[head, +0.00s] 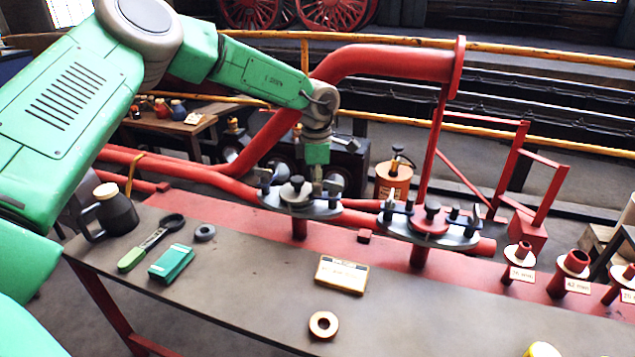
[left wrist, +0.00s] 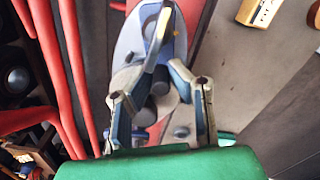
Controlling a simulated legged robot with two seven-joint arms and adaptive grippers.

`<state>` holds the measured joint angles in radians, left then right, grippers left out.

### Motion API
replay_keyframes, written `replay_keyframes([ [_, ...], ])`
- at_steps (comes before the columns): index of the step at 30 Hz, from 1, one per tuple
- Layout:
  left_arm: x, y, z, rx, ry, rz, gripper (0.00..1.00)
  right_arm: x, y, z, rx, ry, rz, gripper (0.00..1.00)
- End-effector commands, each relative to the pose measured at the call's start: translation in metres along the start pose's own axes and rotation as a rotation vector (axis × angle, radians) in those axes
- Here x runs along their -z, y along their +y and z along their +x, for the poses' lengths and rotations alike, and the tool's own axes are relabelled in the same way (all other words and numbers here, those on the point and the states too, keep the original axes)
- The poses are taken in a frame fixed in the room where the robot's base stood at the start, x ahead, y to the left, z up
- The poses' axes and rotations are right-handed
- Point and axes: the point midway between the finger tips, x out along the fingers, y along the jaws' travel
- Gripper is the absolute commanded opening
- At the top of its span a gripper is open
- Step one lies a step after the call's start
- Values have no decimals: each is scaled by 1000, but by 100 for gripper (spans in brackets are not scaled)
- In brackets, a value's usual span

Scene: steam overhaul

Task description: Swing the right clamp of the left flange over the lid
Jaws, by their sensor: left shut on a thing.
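The left flange (head: 272,198) is a grey disc on a red pipe stub at the middle of the head view. Its lid has a dark round knob (head: 297,181). The left clamp (head: 265,179) stands at the flange's left side. The right clamp (head: 334,183) is at the right side, beside my left gripper (head: 318,186). In the left wrist view my left gripper (left wrist: 160,80) is shut on the right clamp (left wrist: 162,38), a blue-grey curved piece over the grey flange. The fingers partly hide the lid, so its exact overlap with the clamp is unclear. My right gripper is not in view.
The right flange (head: 455,240) with a red lid and clamps stands nearby. A red pipe (head: 385,62) arches behind.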

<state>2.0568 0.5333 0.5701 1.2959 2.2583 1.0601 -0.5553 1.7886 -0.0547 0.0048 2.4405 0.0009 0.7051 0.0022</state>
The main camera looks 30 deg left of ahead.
Motion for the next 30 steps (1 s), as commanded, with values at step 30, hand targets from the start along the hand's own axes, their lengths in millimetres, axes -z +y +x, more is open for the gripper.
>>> replay_keyframes([
  [30,1,12,2,3,10,275,35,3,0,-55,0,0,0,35],
])
